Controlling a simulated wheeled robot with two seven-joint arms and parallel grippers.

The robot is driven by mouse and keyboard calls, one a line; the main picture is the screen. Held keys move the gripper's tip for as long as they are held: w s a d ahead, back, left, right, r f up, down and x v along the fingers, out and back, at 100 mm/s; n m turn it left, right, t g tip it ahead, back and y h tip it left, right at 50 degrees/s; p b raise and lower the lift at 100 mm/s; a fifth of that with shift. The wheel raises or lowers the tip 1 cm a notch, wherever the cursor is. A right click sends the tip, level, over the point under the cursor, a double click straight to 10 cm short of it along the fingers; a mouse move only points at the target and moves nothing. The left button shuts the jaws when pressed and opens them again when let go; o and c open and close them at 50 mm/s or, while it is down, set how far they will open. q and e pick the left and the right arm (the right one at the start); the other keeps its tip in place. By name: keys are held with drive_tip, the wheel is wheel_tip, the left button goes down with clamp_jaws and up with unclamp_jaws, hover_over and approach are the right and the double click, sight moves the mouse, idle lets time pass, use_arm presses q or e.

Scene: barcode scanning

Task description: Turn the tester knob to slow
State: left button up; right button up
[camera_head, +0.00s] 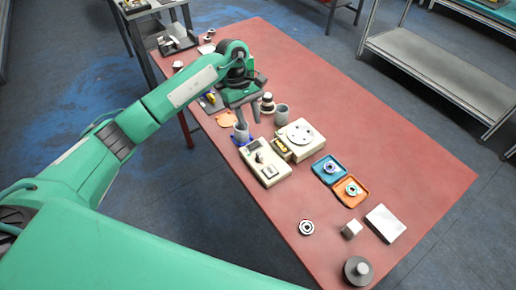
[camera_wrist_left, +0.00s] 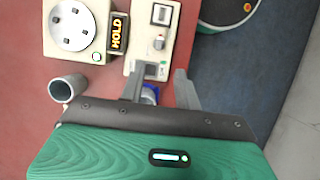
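A cream tester box (camera_head: 270,176) lies on the red table; it also shows in the wrist view (camera_wrist_left: 136,50). A small round metallic knob (camera_wrist_left: 158,43) shows on its face, between a dark window and a dark slot. Its setting is too small to read. Beside the box is a cream unit with a round plate (camera_head: 300,133) and a lit display reading "HOLD" (camera_wrist_left: 118,30). My left gripper (camera_head: 249,122) points down near the box's far end, fingers apart and empty; in the wrist view its fingertips (camera_wrist_left: 159,72) are below the knob. My right gripper is not in view.
A grey cup (camera_head: 282,115) stands near the gripper. Another grey cup (camera_head: 241,132) by a blue piece is close under the fingers. Blue (camera_head: 329,169) and orange (camera_head: 351,192) trays lie nearer the front.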

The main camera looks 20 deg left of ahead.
sight(259, 154)
use_arm(q)
drive_tip(key=p+x, duration=0.3)
drive_tip(key=x, duration=0.7)
drive_tip(key=shift+s+d+f, duration=0.1)
drive_tip(key=shift+d+f, duration=0.15)
drive_tip(key=shift+s+d+f, duration=0.1)
drive_tip(key=shift+f, duration=0.35)
drive_tip(key=shift+c, duration=0.2)
clamp_jaws()
